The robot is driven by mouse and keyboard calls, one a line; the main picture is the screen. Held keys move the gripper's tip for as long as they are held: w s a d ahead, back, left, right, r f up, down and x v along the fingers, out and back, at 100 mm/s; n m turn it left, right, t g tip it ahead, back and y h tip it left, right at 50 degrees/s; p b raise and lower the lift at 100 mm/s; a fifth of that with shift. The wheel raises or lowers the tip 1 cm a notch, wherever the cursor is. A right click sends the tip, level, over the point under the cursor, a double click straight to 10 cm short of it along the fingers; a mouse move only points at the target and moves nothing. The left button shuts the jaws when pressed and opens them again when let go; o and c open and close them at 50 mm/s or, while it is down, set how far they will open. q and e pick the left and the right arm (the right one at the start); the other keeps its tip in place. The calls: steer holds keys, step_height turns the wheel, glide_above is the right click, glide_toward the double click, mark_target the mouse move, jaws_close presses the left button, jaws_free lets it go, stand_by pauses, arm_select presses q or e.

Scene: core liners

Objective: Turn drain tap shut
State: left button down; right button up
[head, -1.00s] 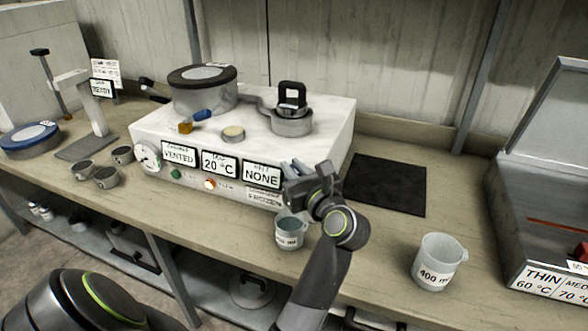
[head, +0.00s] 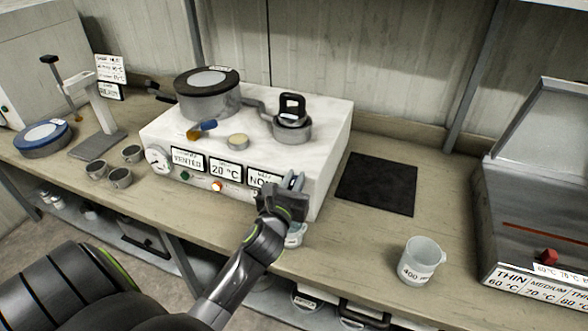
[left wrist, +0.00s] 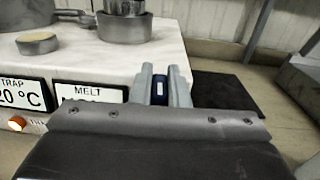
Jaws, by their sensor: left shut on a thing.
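A white machine (head: 330,140) stands on the bench with readouts along its front. My left gripper (head: 294,181) is at the front right of this machine. In the left wrist view its two grey fingers (left wrist: 161,80) are shut on a dark blue piece with a pale mark, which appears to be the drain tap handle (left wrist: 160,92). In the head view the gripper hides the handle, so its turn angle cannot be told. A small beaker (head: 294,238) stands just below the gripper, partly hidden. My right gripper is not in view.
On the machine sit a lidded pot (head: 207,98), a smaller pot (head: 291,129) and a blue-handled brass valve (head: 203,129). A dark mat (head: 377,184) lies to the right, with a 400 ml beaker (head: 420,261) and an open grey case (head: 540,210) beyond.

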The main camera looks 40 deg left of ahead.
arm_select(q)
steer(key=shift+r+m+h+p, duration=0.1)
steer(key=shift+m+h+p, duration=0.25)
steer(key=shift+h, duration=0.15)
steer(key=c, duration=1.4)
jaws_free()
steer(key=b+v, duration=0.1)
steer(key=v, duration=1.6)
steer(key=shift+s+f, duration=0.2)
